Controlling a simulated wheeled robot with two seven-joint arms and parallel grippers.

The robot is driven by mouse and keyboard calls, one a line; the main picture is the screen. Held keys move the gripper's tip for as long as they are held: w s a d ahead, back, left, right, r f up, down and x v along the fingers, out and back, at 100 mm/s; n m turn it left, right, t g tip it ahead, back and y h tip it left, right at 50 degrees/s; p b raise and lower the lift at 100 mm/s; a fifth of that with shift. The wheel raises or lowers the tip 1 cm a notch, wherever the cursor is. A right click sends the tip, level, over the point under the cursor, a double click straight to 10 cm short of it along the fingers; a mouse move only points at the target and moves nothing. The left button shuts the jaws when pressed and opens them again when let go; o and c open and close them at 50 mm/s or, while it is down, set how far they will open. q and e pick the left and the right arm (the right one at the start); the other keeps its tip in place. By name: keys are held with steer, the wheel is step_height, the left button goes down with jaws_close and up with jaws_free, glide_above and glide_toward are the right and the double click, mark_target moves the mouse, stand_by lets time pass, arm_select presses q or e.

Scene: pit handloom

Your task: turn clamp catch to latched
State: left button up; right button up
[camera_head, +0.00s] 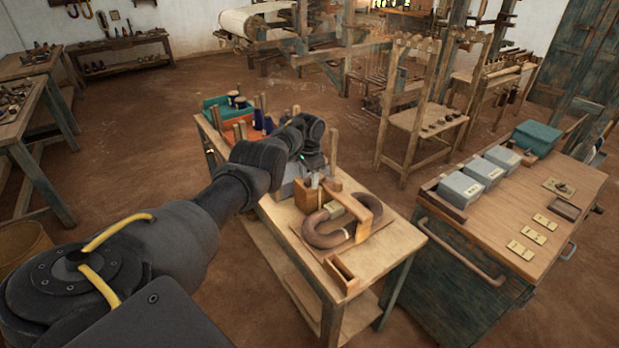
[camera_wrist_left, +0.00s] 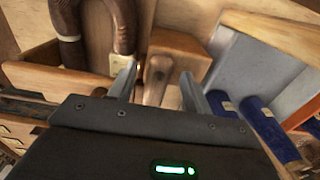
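The clamp catch, a short brown wooden peg (camera_wrist_left: 157,80), stands out from a wooden block (camera_wrist_left: 180,48) in the left wrist view. My left gripper (camera_wrist_left: 160,88) is open, with one metal finger on each side of the peg and a visible gap on both sides. In the head view my left gripper (camera_head: 318,179) is low over the small table, at the wooden block (camera_head: 307,197). The catch is hard to make out there, and my arm hides part of the table behind. My right gripper is in neither view.
A brown curved piece with pale bands (camera_head: 325,235) lies in front of the block on the small table (camera_head: 395,245), under a wooden arm (camera_head: 362,217). A small open wooden box (camera_head: 341,274) sits at the near edge. Blue cylinders (camera_wrist_left: 270,128) are close beside my gripper.

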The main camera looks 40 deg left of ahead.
mark_target(309, 180)
arm_select(q)
steer(key=shift+r, duration=0.45)
step_height(309, 180, up, 10)
steer(key=p, duration=0.1)
steer(key=shift+f, duration=0.1)
stand_by(0.5)
